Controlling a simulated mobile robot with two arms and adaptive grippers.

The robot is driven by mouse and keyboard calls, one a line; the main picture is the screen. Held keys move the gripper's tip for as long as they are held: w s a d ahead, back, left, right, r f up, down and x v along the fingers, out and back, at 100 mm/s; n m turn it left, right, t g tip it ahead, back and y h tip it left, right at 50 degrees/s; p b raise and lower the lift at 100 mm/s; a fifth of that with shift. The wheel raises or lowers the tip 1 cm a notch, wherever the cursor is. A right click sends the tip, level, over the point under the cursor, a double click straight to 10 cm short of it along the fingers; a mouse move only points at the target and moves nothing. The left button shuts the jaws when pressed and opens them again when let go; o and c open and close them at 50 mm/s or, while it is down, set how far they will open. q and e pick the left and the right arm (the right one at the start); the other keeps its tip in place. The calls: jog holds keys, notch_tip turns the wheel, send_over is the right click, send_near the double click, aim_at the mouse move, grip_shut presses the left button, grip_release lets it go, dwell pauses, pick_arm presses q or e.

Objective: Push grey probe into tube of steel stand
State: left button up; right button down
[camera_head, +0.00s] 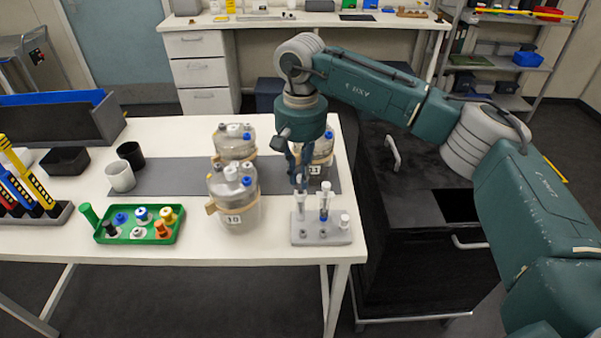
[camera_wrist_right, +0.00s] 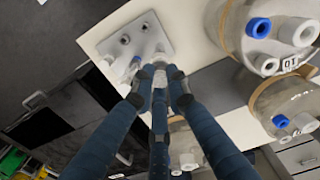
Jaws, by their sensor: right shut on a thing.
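The steel stand (camera_head: 308,241) is a light grey block at the front right corner of the white table. It also shows in the wrist view (camera_wrist_right: 110,45), with round holes in its top. My right gripper (camera_head: 301,184) points down over its left part and is shut on the pale grey probe (camera_head: 300,201). The probe's pale top (camera_wrist_right: 160,74) shows between the fingers in the wrist view. The probe looks upright; its lower end and how deep it sits in a tube are unclear. A blue-ringed piece (camera_head: 324,212) stands beside it. My left gripper is not in view.
Vessel 10 (camera_head: 236,213) stands left of the stand, vessel 11 (camera_head: 325,152) behind it. A green tray (camera_head: 110,239) with coloured caps lies further left. A black cabinet (camera_head: 405,235) is close on the right. The table's front edge is near the stand.

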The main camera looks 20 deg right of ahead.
jog(key=shift+f+b, duration=0.55)
jog(key=shift+f, duration=0.3)
dwell(0.7)
jog(key=c, duration=1.6)
grip_release()
jog(key=shift+c, duration=0.2)
notch_tip(320, 180, up, 12)
jog(key=shift+f, duration=0.1)
